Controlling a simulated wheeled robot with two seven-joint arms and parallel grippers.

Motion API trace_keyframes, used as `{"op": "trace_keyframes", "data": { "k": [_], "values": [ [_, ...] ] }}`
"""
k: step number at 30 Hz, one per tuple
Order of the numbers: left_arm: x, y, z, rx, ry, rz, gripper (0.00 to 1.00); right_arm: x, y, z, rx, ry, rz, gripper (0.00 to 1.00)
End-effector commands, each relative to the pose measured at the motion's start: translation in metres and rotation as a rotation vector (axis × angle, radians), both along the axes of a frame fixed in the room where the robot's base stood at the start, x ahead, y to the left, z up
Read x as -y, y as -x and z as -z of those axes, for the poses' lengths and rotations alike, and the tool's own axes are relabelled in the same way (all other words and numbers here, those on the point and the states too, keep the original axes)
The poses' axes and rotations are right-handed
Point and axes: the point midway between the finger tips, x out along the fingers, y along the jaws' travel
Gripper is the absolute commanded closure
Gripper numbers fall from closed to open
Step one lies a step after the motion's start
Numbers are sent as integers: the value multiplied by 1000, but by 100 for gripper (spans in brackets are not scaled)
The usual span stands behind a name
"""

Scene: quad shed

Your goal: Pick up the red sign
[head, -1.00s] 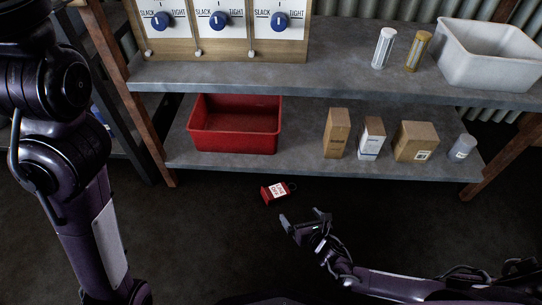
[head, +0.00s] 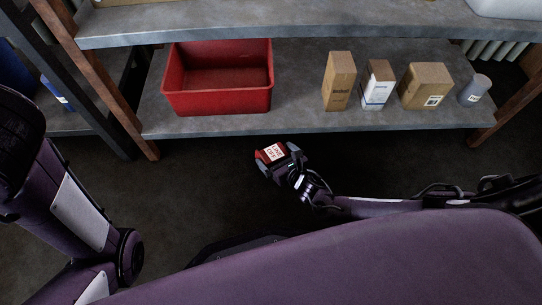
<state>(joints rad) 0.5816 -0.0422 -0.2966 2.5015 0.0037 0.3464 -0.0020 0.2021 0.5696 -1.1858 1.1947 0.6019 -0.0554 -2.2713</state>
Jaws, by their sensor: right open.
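The red sign (head: 270,153), with a white printed label, is low down in front of the shelf, over the dark floor. My right gripper (head: 278,162) is open, with its fingers on either side of the sign. Whether the fingers touch it is too small to tell. The fingers and wrist hide part of the sign. My left arm comes in at the left edge; its gripper is out of view.
A red bin (head: 218,100) stands on the lower shelf (head: 300,122), above and behind the sign. Cardboard boxes (head: 339,82) and a grey bottle (head: 473,91) stand on its right side. The shelf's front edge and wooden legs (head: 112,100) are close by. The floor around is clear.

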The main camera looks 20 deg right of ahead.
Motion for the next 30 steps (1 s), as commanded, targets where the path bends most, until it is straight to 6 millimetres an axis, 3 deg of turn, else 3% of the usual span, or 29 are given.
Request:
{"op": "trace_keyframes", "data": {
  "k": [8, 17, 25, 30],
  "values": [
    [0, 0, 39, -1, 2, 1, 55, -9, -32, 19, 4, -1, 2, 0],
    [-1, 1, 40, 0, 5, 6, 55, -11, -41, 17, 1, -1, 1, 0],
    [0, 2, 40, 2, 4, 6, 55, -11, -40, 17, 0, -1, 1, 31],
    [0, 2, 39, 4, 5, 6, 55, -11, -41, 17, 1, -1, 1, 32]
  ]
}}
